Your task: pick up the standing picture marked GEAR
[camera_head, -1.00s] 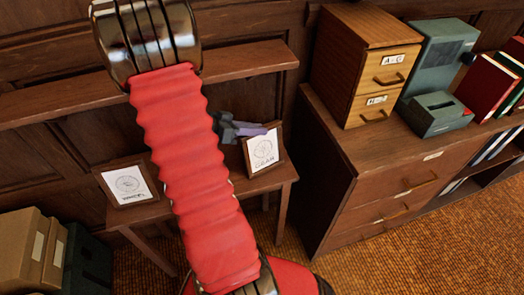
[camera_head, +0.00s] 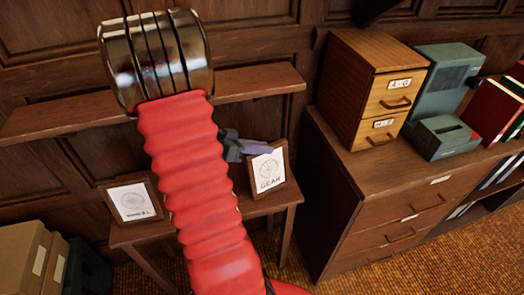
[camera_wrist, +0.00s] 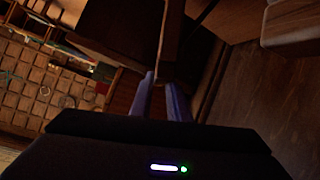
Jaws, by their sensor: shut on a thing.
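The picture marked GEAR (camera_head: 268,172) is a white sheet with a round drawing in a brown wooden frame. It stands leaning back at the right end of a small wooden table (camera_head: 262,206) in the head view. My gripper (camera_head: 262,149) comes from the left, partly hidden by my red arm, with its purple fingers at the picture's upper left edge. In the wrist view my gripper's fingers (camera_wrist: 165,88) are shut on a thin dark edge, which seems to be the GEAR picture (camera_wrist: 161,55). I cannot tell any gap between the picture and the table.
A second framed picture (camera_head: 132,202), its label hard to read, stands at the table's left end. A wooden shelf ledge (camera_head: 255,82) runs along the wall behind. A drawer cabinet (camera_head: 370,205) stands close on the right. Box files (camera_head: 22,255) are at lower left.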

